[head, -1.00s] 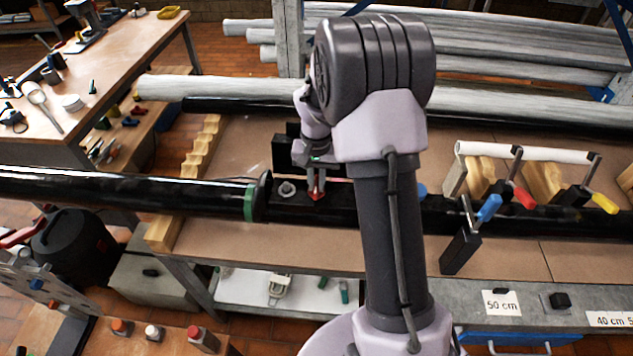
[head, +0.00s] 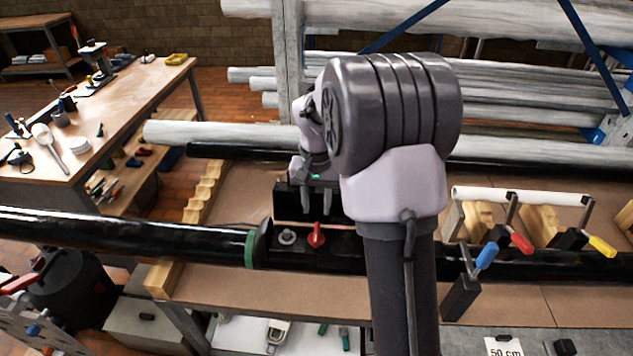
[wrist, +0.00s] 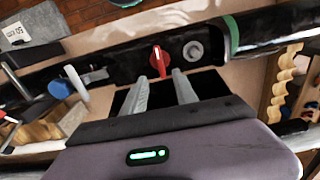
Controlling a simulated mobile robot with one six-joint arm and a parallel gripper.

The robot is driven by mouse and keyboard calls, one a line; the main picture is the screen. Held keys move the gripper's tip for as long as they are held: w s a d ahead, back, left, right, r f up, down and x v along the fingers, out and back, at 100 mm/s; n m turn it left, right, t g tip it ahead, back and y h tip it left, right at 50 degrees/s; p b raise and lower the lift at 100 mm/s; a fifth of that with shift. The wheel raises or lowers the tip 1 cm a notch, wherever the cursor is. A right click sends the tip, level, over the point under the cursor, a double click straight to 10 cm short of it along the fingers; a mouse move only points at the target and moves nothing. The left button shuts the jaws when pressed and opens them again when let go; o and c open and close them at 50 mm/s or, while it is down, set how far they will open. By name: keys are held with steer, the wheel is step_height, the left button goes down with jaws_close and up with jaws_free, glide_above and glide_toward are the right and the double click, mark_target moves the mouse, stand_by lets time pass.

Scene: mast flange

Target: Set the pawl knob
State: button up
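The red pawl knob (head: 317,236) sits on the black flange block of the mast, right of a grey round bolt (head: 287,237). In the wrist view the knob (wrist: 158,61) shows just beyond my fingertips, with the bolt (wrist: 193,50) to its right. My gripper (head: 315,212) is above and behind the knob in the head view, apart from it. Its two fingers (wrist: 159,76) are spread with nothing between them. The knob's handle bar points roughly away from the front edge in the head view.
The black mast tube (head: 120,232) with a green ring (head: 250,249) runs to the left. Clamps with blue (head: 487,256), red (head: 521,243) and yellow (head: 601,245) handles stand to the right.

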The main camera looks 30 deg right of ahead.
step_height(320, 180, up, 8)
steer(key=p, duration=0.1)
steer(key=shift+f, duration=0.25)
steer(key=s+a+f+n+t+y+b, duration=0.1)
steer(key=s+a+f+t+b, duration=0.1)
steer(key=s+a+b, duration=0.5)
steer(key=s+a+f+n+t+y+b, duration=0.1)
steer(key=s+a+f+t+b, duration=0.2)
steer(key=s+a+b, duration=0.4)
steer(key=s+a, duration=0.4)
steer(key=s, duration=0.5)
steer(key=shift+f+n+t, duration=0.3)
steer(key=shift+f+t, duration=0.05)
steer(key=shift+t, duration=0.05)
